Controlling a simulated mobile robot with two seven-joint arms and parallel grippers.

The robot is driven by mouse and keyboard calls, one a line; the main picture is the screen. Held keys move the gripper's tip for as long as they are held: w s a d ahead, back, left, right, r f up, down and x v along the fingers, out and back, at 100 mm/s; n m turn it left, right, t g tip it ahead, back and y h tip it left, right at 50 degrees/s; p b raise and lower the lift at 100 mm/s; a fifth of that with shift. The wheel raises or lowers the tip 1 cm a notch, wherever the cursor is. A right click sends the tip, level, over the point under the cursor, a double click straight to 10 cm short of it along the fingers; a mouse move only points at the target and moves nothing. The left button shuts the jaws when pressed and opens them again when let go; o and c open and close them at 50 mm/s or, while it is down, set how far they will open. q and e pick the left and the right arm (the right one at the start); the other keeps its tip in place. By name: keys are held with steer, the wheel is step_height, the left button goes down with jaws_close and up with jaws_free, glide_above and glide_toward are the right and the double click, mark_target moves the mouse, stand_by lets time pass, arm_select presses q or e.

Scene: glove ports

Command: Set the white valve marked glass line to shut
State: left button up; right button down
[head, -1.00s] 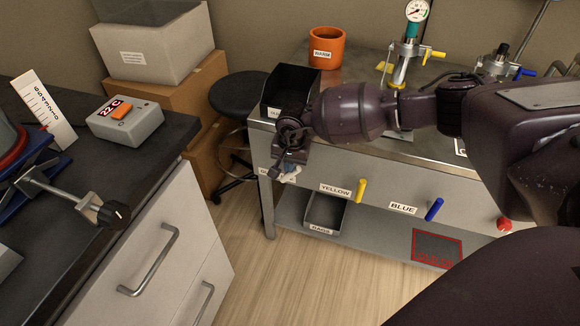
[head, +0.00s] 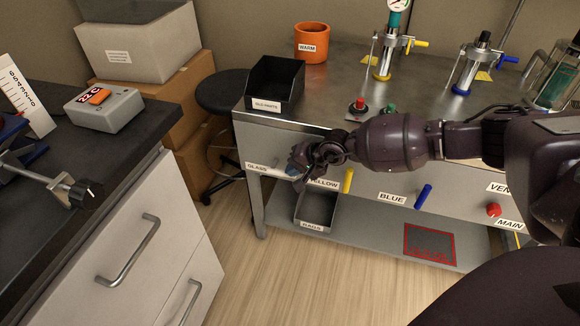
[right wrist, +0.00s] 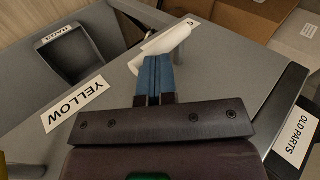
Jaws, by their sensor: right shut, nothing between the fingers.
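The white valve handle (right wrist: 172,40) shows in the right wrist view as a short white lever on the grey front panel, slanting from upper right to lower left. Part of its label shows behind it. In the head view the GLASS label (head: 257,166) is on the panel's left end, with the handle mostly hidden by my gripper. My right gripper (head: 293,168) is beside it; its blue fingers (right wrist: 154,75) are together and empty. Their tips overlap the lever's lower edge; I cannot tell whether they touch. My left gripper is not in view.
The yellow handle (head: 348,181), blue handle (head: 423,196) and red knob (head: 493,210) sit along the same panel to the right. A black old parts bin (head: 275,86) stands above on the bench. A grey bin (head: 316,212) is on the shelf below.

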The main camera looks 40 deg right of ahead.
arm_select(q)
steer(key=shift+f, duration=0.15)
arm_select(e)
steer(key=shift+s+d+f, duration=0.15)
steer(key=shift+s+f, duration=0.1)
steer(key=shift+f, duration=0.2)
steer(key=r+p, duration=0.1)
steer(key=r, duration=0.3)
steer(key=shift+a+r, duration=0.15)
steer(key=shift+a, duration=0.05)
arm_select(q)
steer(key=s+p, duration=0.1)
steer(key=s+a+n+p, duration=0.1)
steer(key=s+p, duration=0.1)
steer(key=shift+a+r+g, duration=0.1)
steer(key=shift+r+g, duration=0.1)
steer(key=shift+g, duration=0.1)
arm_select(e)
steer(key=s+d+r, duration=0.4)
steer(key=s+r, duration=0.1)
steer(key=s, duration=0.2)
steer(key=shift+s+d+r, duration=0.15)
steer(key=shift+r, duration=0.05)
